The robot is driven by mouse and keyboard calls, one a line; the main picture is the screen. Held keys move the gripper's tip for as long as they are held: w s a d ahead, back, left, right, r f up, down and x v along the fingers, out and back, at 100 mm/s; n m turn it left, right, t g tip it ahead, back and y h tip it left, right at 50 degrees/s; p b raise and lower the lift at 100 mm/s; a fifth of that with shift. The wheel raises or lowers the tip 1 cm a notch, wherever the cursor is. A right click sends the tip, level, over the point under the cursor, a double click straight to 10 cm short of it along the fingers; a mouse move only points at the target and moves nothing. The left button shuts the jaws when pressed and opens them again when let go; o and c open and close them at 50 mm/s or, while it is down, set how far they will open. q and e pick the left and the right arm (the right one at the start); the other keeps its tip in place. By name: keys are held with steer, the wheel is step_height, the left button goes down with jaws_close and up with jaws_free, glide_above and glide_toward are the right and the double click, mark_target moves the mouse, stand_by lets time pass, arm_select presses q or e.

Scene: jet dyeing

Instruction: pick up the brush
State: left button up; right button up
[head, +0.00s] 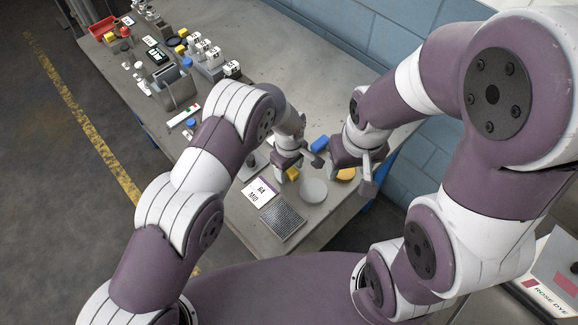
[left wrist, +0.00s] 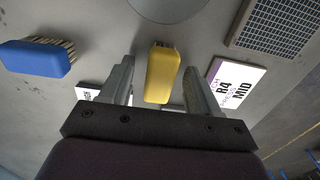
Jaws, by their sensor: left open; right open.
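A yellow brush (left wrist: 162,75) with short bristles lies between the open fingers of my left gripper (left wrist: 160,85) in the left wrist view, with a gap on each side. In the head view the yellow brush (head: 292,174) shows beneath my left gripper (head: 296,162), partly hidden by it. A blue brush (left wrist: 38,58) with tan bristles lies to the left in the left wrist view; in the head view the blue brush (head: 319,144) lies between the two grippers, further back. My right gripper (head: 355,168) is open, above a yellow-orange item (head: 345,175) that it partly hides.
A round grey disc (head: 313,190), a mesh-topped tray (head: 283,221) and a card marked R4 MID (head: 260,191) lie close by on the grey table (head: 330,212). Bottles, a metal holder (head: 176,88) and a red bin (head: 102,28) stand further back. A blue block wall is at right.

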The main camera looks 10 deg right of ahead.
arm_select(q)
steer(key=shift+w+f, duration=0.1)
steer(key=shift+f, duration=0.2)
steer(key=c, duration=1)
steer(key=shift+c, duration=0.2)
step_height(320, 180, up, 10)
steer(key=b, duration=0.3)
steer(key=shift+f, duration=0.2)
steer(key=shift+r, duration=0.25)
